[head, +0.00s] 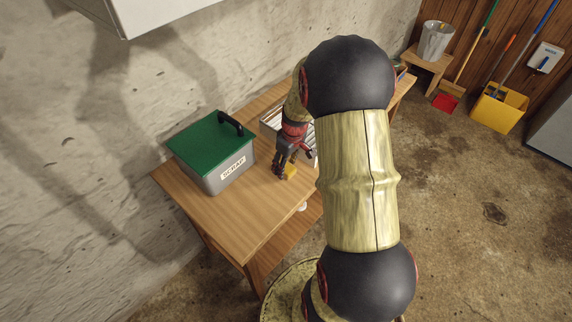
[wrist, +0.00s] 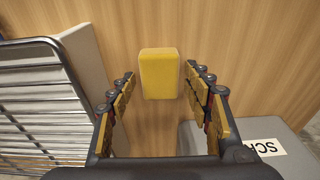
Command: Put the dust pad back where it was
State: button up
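The dust pad appears to be the yellow block (wrist: 160,73), which lies on the wooden table in the wrist view. It also shows in the head view (head: 291,171), partly hidden by my gripper. My gripper (wrist: 160,72) is open, with its fingers on either side of the pad and a gap on each side. In the head view my gripper (head: 284,168) points down at the table beside the pad. Whether the fingertips are level with the pad cannot be told.
A grey SCRAP box (head: 229,172) with a green lid stands on the table (head: 235,218) to the left. A tray with a wire rack (wrist: 38,95) is close on the other side of my gripper. The front left of the table is clear.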

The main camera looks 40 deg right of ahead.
aim_at(290, 170)
jog(key=shift+o, duration=0.3)
notch_tip(290, 170, up, 12)
jog(key=s+p, duration=0.2)
jog(key=p, duration=0.1)
jog(key=a+r+t, duration=0.1)
jog(key=a+r, duration=1.1)
jog(key=a, duration=0.1)
jog(key=s+a+r+t, duration=0.1)
jog(key=s+a+r, duration=0.3)
jog(key=s+a, duration=0.2)
jog(key=s+a+r+t, duration=0.1)
jog(key=s+a+r, duration=0.2)
jog(key=s+a, duration=0.3)
jog(key=shift+a+r+m+t, duration=0.4)
jog(key=shift+a, duration=0.6)
jog(key=shift+s, duration=0.1)
